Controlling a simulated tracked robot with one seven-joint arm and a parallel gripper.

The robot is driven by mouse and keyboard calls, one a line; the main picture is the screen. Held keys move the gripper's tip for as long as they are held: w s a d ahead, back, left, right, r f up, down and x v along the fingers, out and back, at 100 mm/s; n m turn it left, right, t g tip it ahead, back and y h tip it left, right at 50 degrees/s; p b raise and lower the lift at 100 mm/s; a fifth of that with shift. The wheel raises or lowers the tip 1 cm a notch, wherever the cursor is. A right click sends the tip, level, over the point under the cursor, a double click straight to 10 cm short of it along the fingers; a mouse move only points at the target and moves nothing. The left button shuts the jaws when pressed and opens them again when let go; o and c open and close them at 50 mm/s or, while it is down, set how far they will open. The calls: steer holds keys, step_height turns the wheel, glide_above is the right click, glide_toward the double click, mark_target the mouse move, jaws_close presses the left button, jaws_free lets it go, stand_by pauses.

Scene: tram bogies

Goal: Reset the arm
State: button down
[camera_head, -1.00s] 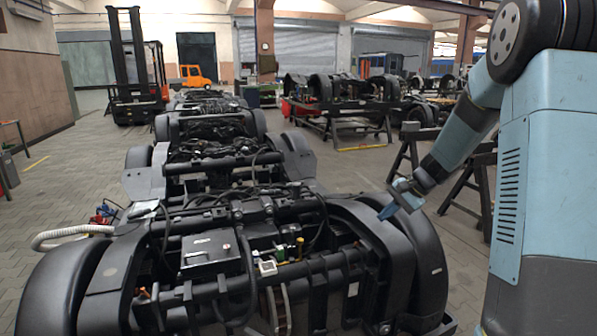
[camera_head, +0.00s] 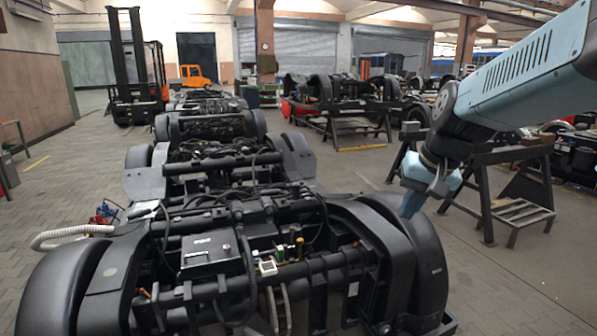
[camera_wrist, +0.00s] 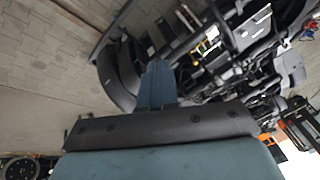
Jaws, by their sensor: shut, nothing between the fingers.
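My gripper (camera_head: 412,203) shows in the head view at the end of my blue-grey arm, which reaches in from the upper right. Its blue fingers are together, point down and hold nothing. It hangs over or beside the right wheel cover of the nearest bogie (camera_head: 210,250); the exact gap cannot be told. In the wrist view the shut blue fingers of my gripper (camera_wrist: 158,85) stand up at the middle, with the dark bogie frame (camera_wrist: 225,60) beyond them.
A metal trestle (camera_head: 485,190) stands just right of my gripper. More bogies (camera_head: 205,125) line up behind the nearest one. A forklift (camera_head: 135,85) and an orange vehicle (camera_head: 190,76) stand at the back left. The paved floor (camera_head: 75,180) at left is mostly clear.

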steer(key=s+d+r+n+t+h, duration=0.1)
steer(key=s+n+t+h, duration=0.1)
steer(key=s, duration=0.9)
steer(key=shift+d+r, duration=0.15)
steer(key=shift+d, duration=0.2)
